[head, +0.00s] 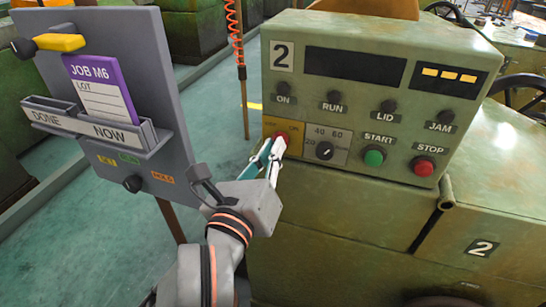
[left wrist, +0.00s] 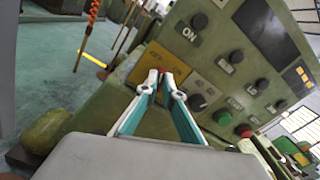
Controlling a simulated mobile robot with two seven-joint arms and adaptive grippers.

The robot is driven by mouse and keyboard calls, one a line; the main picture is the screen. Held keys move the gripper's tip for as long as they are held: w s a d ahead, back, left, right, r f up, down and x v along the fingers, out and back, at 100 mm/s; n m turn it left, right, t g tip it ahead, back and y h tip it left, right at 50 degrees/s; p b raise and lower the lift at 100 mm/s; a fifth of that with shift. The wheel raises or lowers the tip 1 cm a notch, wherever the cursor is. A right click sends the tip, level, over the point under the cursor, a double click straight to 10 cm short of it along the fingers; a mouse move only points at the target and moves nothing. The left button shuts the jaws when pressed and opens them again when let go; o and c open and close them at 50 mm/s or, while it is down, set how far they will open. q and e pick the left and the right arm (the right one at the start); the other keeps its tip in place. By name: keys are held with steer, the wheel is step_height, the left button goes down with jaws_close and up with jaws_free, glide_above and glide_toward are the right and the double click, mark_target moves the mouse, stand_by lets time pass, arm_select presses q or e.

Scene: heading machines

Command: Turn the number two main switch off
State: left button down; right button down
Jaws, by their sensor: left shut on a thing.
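The number two machine's green control panel (head: 330,60) has a yellow-orange plate (head: 296,128) at its lower left. The red main switch (head: 281,141) shows there, mostly hidden by my fingertips. My left gripper (head: 276,147) reaches up to it from below left, its fingers closed on the red switch. In the left wrist view the fingertips (left wrist: 164,73) meet at the yellow plate (left wrist: 232,72), with a trace of red between them. The switch's exact angle cannot be told. My right gripper is not in view.
Right of the switch are a speed dial (head: 325,151), a green START button (head: 374,157) and a red STOP button (head: 424,167). A grey job board (head: 115,120) with a purple card stands left, close to my left arm. Open floor lies behind it.

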arm_select(q)
steer(key=n+b, duration=0.3)
steer(key=n, duration=0.1)
steer(key=shift+a+f+n, duration=0.1)
steer(key=shift+n, duration=0.2)
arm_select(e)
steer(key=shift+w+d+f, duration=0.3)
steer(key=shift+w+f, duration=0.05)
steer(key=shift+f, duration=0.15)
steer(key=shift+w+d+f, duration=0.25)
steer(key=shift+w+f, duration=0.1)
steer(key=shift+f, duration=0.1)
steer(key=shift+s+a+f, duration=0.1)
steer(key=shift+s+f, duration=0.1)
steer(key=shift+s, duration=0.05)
arm_select(q)
steer(key=c, duration=2.5)
jaws_free()
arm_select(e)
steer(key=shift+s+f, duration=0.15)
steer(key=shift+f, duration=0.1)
